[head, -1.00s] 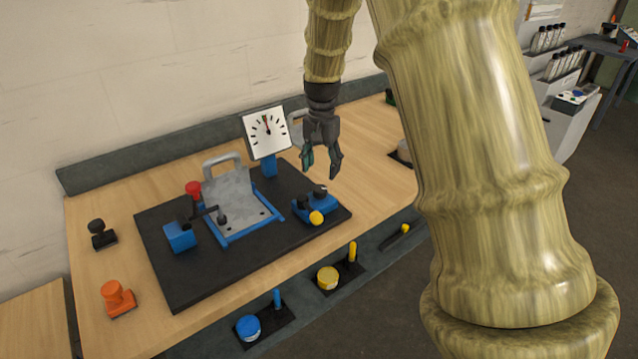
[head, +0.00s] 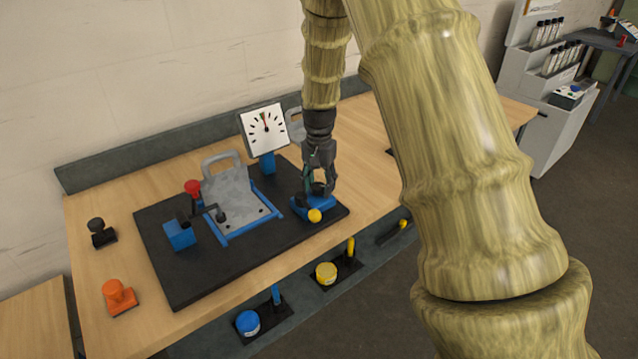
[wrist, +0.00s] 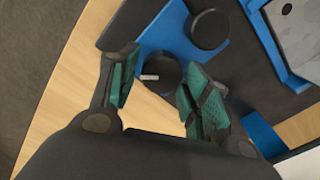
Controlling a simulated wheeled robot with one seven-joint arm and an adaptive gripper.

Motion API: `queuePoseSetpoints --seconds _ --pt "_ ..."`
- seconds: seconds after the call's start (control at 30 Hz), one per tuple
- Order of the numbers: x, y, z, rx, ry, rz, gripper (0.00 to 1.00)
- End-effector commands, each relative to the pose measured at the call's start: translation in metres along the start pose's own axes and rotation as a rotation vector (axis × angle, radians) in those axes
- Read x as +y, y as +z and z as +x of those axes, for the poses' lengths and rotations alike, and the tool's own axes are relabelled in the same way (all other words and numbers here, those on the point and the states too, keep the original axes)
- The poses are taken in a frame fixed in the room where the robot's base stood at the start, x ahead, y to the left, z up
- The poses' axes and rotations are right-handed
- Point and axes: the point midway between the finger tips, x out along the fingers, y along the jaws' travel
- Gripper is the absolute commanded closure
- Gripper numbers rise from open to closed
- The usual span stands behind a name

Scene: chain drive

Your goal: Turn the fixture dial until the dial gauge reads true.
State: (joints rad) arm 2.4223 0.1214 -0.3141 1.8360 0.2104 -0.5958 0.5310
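The dial gauge (head: 265,130) has a white square face on a blue post at the back of the black board. Its needle points nearly straight up, near a small green mark; the exact reading is too small to tell. The fixture dial, a black round knob with a white mark (wrist: 158,72), sits on a blue base (head: 300,206) at the board's right. My gripper (head: 319,182) is over this base, pointing down. In the wrist view my gripper (wrist: 160,62) is open, with the knob between its green-padded fingers. Firm contact cannot be told.
A grey plate with a handle (head: 232,195), a blue block (head: 180,236) and a red knob (head: 193,187) stand further left on the board.

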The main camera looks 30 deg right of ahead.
Motion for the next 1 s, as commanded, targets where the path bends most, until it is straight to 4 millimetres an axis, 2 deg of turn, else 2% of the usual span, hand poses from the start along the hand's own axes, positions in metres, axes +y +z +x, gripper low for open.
queuePoseSetpoints --seconds 0.03,0.13,0.33,0.7,1.0 --pt "0.0 0.0 0.0 0.0 0.0 0.0 0.68" --pt "0.0001 0.0 0.0 0.0 0.0 0.0 0.86" --pt "0.0001 -0.0002 -0.0018 -0.001 0.0 -0.032 0.86" --pt "-0.0013 -0.0001 -0.001 0.0 0.001 -0.3 0.86" --pt "-0.0016 -0.0003 -0.0001 0.001 0.0 -0.316 0.86"
